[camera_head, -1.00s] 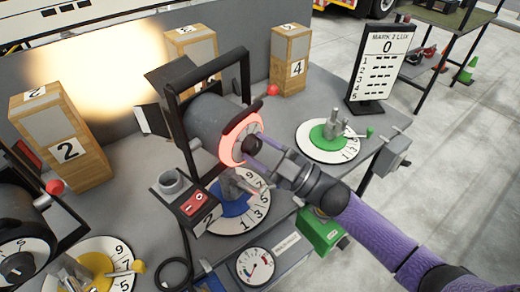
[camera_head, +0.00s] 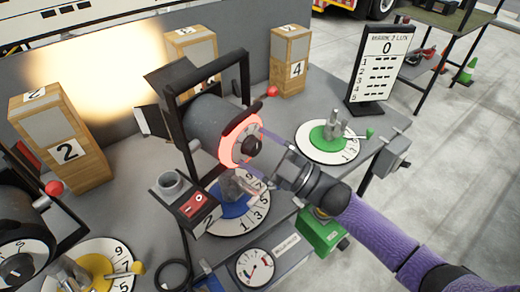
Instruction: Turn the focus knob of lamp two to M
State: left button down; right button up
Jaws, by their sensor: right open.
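Lamp two is a grey cylindrical lamp (camera_head: 208,120) in a black yoke, with a box marked 2 (camera_head: 198,211) beside its base. Its focus knob (camera_head: 252,147) is a dark knob on a pale dial at the lamp's end, ringed in glowing red. The dial's letters are too small to read, so I cannot tell the knob's setting. My right gripper (camera_head: 264,157) comes in from the lower right. It is open, its fingers spread close to the knob and not closed on it. My left gripper is not in view.
A blue numbered dial (camera_head: 236,208) lies below lamp two, with a green dial (camera_head: 326,140) to the right. Another lamp (camera_head: 20,240) stands at the left. Wooden blocks (camera_head: 68,150) line the back, and a score board (camera_head: 381,65) stands at the back right.

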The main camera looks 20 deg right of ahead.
jog(key=b+v, duration=0.1)
jog(key=v, duration=0.9)
